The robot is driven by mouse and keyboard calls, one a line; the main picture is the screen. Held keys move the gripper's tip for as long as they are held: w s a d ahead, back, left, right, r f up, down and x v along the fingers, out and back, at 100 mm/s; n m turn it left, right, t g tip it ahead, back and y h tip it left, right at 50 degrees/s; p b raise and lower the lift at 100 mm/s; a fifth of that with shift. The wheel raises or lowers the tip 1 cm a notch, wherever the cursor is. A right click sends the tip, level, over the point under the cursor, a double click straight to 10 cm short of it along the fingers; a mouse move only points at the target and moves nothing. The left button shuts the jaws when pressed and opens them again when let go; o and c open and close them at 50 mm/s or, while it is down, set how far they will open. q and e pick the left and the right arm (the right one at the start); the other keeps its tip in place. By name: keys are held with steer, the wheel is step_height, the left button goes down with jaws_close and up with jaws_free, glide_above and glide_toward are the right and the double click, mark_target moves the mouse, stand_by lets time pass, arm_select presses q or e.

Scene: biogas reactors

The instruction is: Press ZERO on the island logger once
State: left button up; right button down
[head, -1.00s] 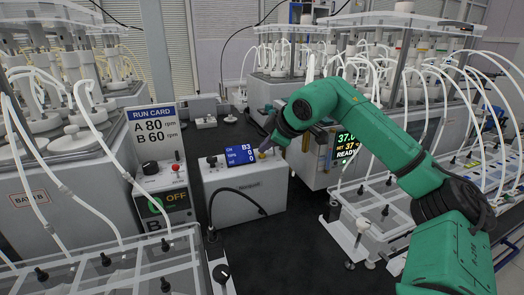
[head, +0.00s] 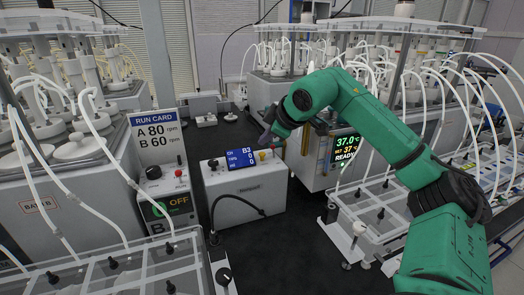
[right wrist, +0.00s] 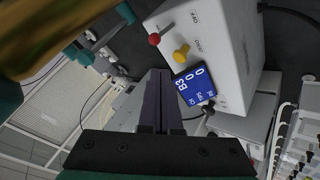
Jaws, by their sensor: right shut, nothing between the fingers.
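The island logger (head: 238,187) is a white box in the middle of the black bench. Its blue screen (head: 240,158) reads B3 with zeros, and the screen also shows in the right wrist view (right wrist: 194,86). The yellow button (right wrist: 181,53) beside the label ZERO stands next to a red-tipped switch (right wrist: 155,39) marked OFF. The yellow button also shows in the head view (head: 262,156). My right gripper (head: 266,143) is shut and empty, just above the logger's top near the yellow button. Its closed fingers (right wrist: 159,76) appear apart from the button. My left gripper is out of view.
A RUN CARD sign (head: 157,131) and a control box with a green OFF display (head: 167,207) stand left of the logger. Reactors with white tubes flank both sides. A black cable (head: 222,204) crosses the logger's front.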

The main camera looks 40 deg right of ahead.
step_height(320, 180, up, 4)
steer(key=p, duration=0.3)
steer(key=shift+r, duration=0.15)
stand_by(0.6)
